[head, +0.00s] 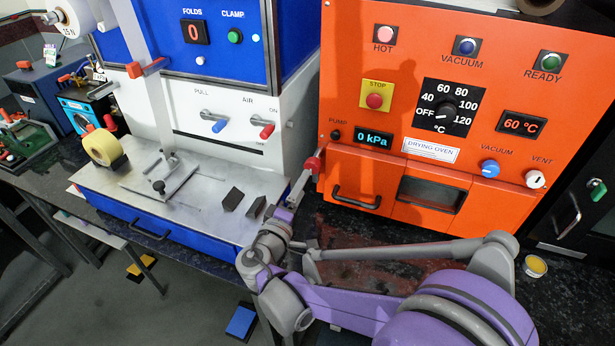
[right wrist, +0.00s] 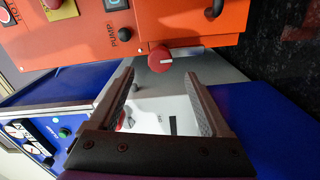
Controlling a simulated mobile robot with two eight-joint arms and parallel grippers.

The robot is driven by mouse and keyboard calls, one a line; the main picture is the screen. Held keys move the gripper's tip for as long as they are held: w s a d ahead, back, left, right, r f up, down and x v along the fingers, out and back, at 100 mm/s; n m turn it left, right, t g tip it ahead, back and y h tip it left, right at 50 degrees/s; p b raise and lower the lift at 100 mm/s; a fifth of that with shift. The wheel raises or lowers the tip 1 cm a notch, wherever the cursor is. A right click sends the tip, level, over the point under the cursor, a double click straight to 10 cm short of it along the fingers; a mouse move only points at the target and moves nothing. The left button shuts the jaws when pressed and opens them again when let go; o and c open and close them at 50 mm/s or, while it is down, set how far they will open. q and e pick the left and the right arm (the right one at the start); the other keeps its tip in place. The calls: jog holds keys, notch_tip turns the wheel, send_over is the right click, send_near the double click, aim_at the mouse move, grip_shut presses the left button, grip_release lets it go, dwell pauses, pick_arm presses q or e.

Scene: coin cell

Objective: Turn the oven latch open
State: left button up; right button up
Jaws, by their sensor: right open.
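The drying oven (head: 477,215) is an orange box at the right of the head view. Its latch has a red knob (head: 313,165) at the oven's lower left edge. The red knob (right wrist: 161,58) also shows in the right wrist view, just beyond the fingertips and between their lines. My right gripper (head: 302,184) is close to the knob in the head view, partly hidden by its own arm. In the right wrist view my right gripper (right wrist: 159,76) is open, with nothing between its fingers. My left gripper is not in view.
A blue and white press (head: 215,90) stands left of the oven, with a metal plate, a yellow tape roll (head: 102,147) and dark blocks (head: 232,199) in front. A small yellow cup (head: 536,265) sits on the dark bench at right. A black cabinet (head: 588,190) borders the oven's right side.

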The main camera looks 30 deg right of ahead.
jog(key=v, duration=0.3)
jog(key=shift+s+a, duration=0.1)
jog(key=shift+a, duration=0.05)
dwell(0.4)
